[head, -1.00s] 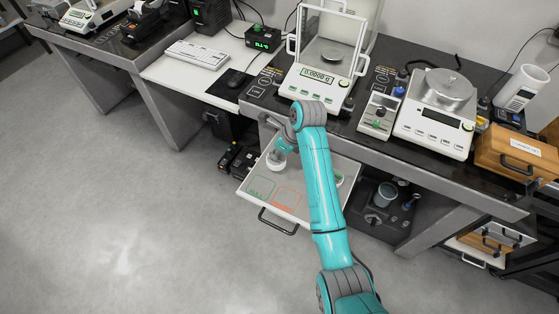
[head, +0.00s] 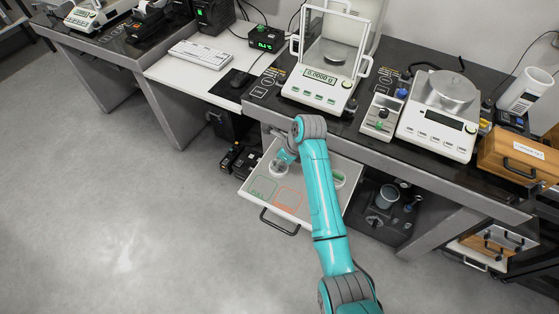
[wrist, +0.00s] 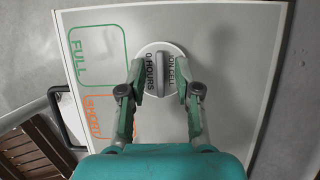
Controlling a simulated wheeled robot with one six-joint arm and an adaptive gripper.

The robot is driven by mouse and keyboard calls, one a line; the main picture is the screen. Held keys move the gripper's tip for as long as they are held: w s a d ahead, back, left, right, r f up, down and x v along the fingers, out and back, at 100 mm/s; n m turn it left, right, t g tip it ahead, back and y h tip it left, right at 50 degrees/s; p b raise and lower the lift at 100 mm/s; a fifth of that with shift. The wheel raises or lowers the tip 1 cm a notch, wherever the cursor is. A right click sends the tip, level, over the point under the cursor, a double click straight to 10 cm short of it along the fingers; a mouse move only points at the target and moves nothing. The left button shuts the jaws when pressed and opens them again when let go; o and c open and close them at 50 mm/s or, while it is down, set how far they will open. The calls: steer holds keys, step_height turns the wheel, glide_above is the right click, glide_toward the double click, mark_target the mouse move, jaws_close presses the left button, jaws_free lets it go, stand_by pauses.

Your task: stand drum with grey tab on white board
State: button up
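A round white drum with a grey tab (wrist: 160,72) stands on a white board (wrist: 225,50) in the wrist view, tab facing me. Dark lettering runs on both sides of the tab. The board carries a green FULL outline and an orange SHORT outline. In the head view the drum (head: 275,170) is small beside my gripper (head: 287,157), on the board (head: 262,207), which sticks out below the bench with a handle at its front. My gripper's fingers (wrist: 162,88) are apart, one on each side of the tab over the drum's edges, with gaps to the tab. Contact cannot be told.
The bench above holds a glass-shielded balance (head: 322,80), a second balance (head: 440,115) and a wooden box (head: 515,155). Open floor (head: 130,220) lies at left.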

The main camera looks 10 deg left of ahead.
steer(key=shift+r, duration=0.1)
steer(key=v, duration=1.2)
stand_by(0.4)
